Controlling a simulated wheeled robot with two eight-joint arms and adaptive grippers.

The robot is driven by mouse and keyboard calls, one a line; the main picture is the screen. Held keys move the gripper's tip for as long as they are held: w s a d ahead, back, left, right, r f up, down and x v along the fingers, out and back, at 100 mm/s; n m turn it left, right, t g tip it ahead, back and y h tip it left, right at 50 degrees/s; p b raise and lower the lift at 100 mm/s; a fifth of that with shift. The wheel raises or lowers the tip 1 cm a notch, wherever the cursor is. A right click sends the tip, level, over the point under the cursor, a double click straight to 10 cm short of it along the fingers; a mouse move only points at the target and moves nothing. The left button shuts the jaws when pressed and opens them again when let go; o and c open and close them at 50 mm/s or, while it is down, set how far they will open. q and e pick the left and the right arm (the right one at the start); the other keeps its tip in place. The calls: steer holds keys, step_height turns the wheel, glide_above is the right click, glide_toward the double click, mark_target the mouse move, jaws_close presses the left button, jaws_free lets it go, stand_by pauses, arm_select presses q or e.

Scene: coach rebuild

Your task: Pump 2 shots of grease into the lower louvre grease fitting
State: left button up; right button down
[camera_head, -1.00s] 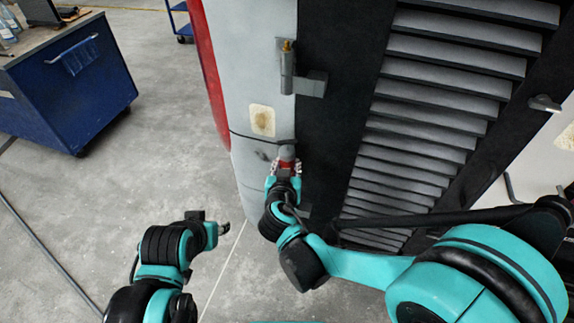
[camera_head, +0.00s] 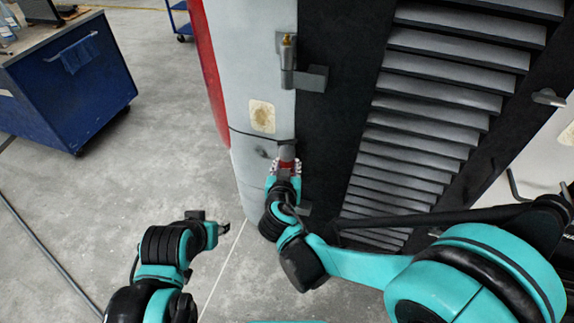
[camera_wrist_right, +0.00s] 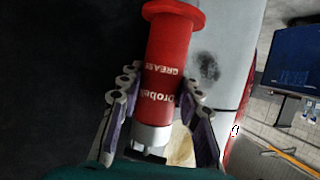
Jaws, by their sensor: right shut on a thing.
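My right gripper (camera_head: 284,168) is shut around a red grease gun (camera_wrist_right: 168,60) lettered "GREASE", with a silver band at one end. In the head view the gun's grey end (camera_head: 287,151) points up along the coach's side. A bracket (camera_head: 288,62) with a brass-coloured tip stands above it, beside the black louvre panel (camera_head: 425,115). The lower grease fitting cannot be made out; whether the gun touches one is unclear. My left gripper (camera_head: 223,228) hangs at lower left, away from the coach; its fingers are too small to read.
A blue workbench (camera_head: 70,85) stands at the far left. A dark cable (camera_head: 250,133) crosses the pale coach panel (camera_head: 250,65). A handle (camera_head: 548,97) sticks out at the right. The floor (camera_head: 160,130) between the bench and coach is clear.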

mark_target(287, 150)
steer(key=shift+r, duration=0.1)
stand_by(0.5)
steer(key=shift+r+p, duration=0.5)
steer(key=shift+p, duration=0.1)
steer(key=shift+r, duration=0.3)
steer(key=shift+r+p, duration=2.25)
steer(key=shift+r, duration=0.2)
steer(key=shift+f, duration=0.1)
steer(key=s+a, duration=0.2)
steer(key=s, duration=0.5)
steer(key=shift+s+a, duration=0.25)
steer(key=shift+s, duration=0.05)
